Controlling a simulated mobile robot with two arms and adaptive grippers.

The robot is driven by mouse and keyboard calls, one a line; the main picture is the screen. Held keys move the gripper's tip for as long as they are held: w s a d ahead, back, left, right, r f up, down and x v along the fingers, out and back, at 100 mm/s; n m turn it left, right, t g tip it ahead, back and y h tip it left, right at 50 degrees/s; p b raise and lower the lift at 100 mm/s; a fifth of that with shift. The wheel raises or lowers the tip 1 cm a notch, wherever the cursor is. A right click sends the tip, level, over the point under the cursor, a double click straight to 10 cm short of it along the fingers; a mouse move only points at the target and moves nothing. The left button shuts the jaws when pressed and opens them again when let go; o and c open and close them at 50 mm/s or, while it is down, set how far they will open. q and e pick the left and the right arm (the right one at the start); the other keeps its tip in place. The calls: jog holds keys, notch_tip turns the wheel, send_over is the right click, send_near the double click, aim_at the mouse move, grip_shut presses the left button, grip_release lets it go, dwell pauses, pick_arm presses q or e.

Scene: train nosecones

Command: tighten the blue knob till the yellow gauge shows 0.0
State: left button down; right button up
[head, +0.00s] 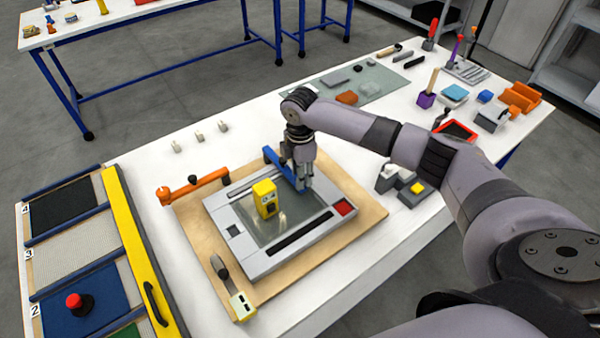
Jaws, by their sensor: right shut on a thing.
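A yellow gauge (265,197) stands upright on the glass pane of a grey framed panel (262,265). Its dark display is too small to read. A blue clamp bar (284,168) reaches over the panel's far edge. My right gripper (304,184) points down at this blue bar, with its arm coming in from the right. It is shut at the blue knob, which its fingers mostly hide, so I cannot see how far the knob is turned. My left gripper is not in view.
The panel lies on a wooden board (196,238). Grey blocks, one with a yellow top (417,188), stand right of the board.

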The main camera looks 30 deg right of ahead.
jog(key=shift+r+m+p, duration=0.2)
jog(key=shift+m+p, duration=0.5)
jog(key=shift+p, duration=0.2)
jog(key=m+p, duration=0.2)
jog(key=shift+m, duration=0.3)
jog(key=shift+m+p, duration=0.8)
jog(key=shift+p, duration=0.05)
jog(key=shift+f+m+p, duration=0.1)
jog(key=shift+m+p, duration=0.2)
jog(key=shift+m, duration=0.7)
jog(key=m, duration=0.2)
jog(key=shift+f+m, duration=0.1)
jog(key=shift+m, duration=0.2)
jog(key=m, duration=0.3)
jog(key=shift+m, duration=0.3)
jog(key=m, duration=0.5)
jog(key=shift+m, duration=0.3)
